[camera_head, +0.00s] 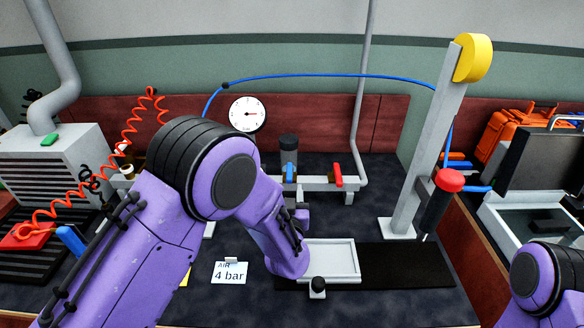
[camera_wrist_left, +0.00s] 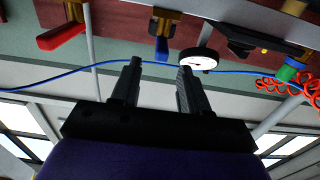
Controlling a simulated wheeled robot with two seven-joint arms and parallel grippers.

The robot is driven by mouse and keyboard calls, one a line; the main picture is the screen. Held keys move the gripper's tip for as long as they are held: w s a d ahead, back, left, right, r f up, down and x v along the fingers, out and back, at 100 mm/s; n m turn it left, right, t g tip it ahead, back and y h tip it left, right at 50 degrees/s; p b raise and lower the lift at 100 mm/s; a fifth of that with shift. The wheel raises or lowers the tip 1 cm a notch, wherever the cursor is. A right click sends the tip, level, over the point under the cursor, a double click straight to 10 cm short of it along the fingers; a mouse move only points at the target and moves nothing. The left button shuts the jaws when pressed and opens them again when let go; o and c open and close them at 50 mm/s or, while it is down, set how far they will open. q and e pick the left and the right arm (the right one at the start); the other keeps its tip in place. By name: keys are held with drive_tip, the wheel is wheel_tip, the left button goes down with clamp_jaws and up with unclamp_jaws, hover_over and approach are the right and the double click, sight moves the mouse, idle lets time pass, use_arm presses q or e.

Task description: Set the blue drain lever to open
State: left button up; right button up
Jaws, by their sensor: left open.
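The blue lever (camera_head: 289,173) sits on the grey pipe at the back of the bench, below a dark cylinder. In the head view it stands roughly vertical. In the wrist view, which looks upside down, the blue lever (camera_wrist_left: 162,48) hangs from a brass fitting, just beyond the gap between my fingers. My left gripper (camera_wrist_left: 158,66) is open and empty, its two dark fingers apart from the lever. In the head view my left gripper (camera_head: 301,214) is partly hidden by my own arm, in front of the pipe. My right gripper is out of view.
A red lever (camera_head: 337,174) is on the same pipe, right of the blue one. A round gauge (camera_head: 248,114) stands behind my arm. A pale tray (camera_head: 332,260) lies in front. A grey post (camera_head: 423,150) with a red-topped tool (camera_head: 449,181) stands at right. A blue hose (camera_head: 330,75) arches behind.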

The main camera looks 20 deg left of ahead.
sight(290, 163)
use_arm(q)
drive_tip(key=p+x, duration=0.1)
drive_tip(key=x, duration=0.8)
drive_tip(key=shift+w+a, duration=0.15)
clamp_jaws()
